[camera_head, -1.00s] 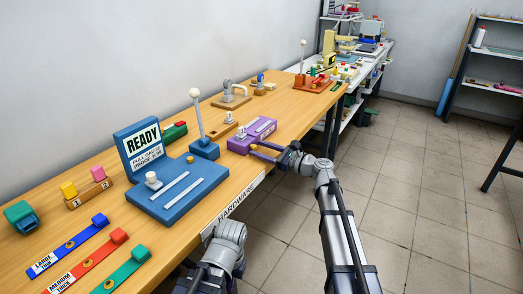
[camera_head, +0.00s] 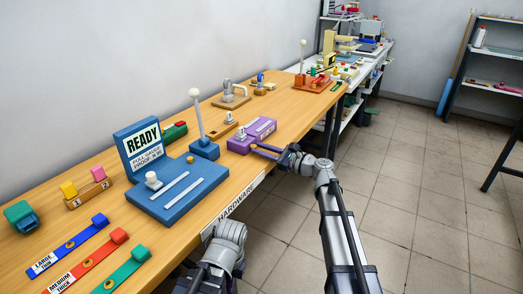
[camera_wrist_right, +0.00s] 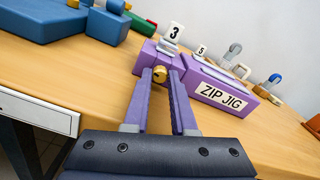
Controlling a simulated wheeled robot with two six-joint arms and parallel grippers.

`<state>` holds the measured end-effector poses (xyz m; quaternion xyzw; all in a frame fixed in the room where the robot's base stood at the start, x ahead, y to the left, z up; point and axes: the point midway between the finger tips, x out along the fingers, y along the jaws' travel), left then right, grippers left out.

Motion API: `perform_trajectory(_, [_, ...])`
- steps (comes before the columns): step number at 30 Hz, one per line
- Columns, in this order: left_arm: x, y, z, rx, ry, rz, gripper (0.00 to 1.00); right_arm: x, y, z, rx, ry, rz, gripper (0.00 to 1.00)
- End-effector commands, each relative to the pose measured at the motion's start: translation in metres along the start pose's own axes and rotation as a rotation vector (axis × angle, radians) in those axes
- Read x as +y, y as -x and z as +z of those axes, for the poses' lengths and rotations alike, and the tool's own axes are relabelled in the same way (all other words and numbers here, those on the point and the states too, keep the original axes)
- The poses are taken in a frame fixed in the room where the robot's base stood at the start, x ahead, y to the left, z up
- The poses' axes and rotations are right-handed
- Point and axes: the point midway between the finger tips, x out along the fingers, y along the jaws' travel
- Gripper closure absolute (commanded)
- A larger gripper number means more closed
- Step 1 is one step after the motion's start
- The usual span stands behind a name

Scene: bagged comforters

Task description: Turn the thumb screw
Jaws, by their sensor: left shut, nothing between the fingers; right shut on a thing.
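The thumb screw (camera_wrist_right: 160,74) is a small brass knob on the near end of the purple zip jig (camera_wrist_right: 215,90). In the right wrist view my right gripper (camera_wrist_right: 160,77) has its two purple fingers shut on the knob, one on each side. In the head view the jig (camera_head: 252,135) lies near the table's front edge, with my right gripper (camera_head: 254,148) reaching its near side.
A blue gauge base (camera_head: 178,194) with a READY sign (camera_head: 143,140) stands left of the jig. A blue block with a white-knobbed lever (camera_head: 204,148) stands close beside it. Coloured strips (camera_head: 68,247) lie at front left. Open floor (camera_head: 430,170) lies right of the table.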

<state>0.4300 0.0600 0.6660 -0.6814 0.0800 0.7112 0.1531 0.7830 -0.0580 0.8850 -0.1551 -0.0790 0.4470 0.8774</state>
Motion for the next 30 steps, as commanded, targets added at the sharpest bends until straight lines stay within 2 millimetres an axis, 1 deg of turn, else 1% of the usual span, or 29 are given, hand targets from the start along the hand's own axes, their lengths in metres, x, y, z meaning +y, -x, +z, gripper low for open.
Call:
perform_trajectory(3, [0.0000,-0.0001,0.0000,0.000,0.000,0.000,1.00,0.0004,0.0001,-0.0001,0.000,0.087,0.000,1.00])
perform_trajectory(6, [0.0000,-0.0001,0.0000,0.000,0.000,0.000,1.00,0.0004,0.0001,-0.0001,0.000,0.128,0.000,1.00])
perform_trajectory(15, [0.0000,-0.0001,0.0000,0.000,0.000,0.000,1.00,0.0005,0.0002,-0.0001,0.000,0.137,0.001,1.00])
perform_trajectory(16, [0.0000,-0.0001,0.0000,0.000,0.000,0.000,1.00,0.0005,0.0002,-0.0001,0.000,0.137,0.001,0.72])
perform_trajectory(21, [0.0000,-0.0001,0.0000,0.000,0.000,0.000,1.00,0.0004,0.0001,-0.0001,0.000,0.136,0.000,0.53])
perform_trajectory(23, [0.0000,-0.0001,0.0000,0.000,0.000,0.000,1.00,0.0004,0.0001,-0.0001,0.000,0.136,0.000,0.46])
perform_trajectory(24, [0.0000,-0.0001,0.0000,0.000,0.000,0.000,1.00,0.0004,0.0001,-0.0001,0.000,0.136,0.000,0.45])
perform_trajectory(30, [0.0000,-0.0001,0.0000,0.000,0.000,0.000,1.00,0.0005,0.0012,-0.0001,0.001,0.136,0.000,0.45])
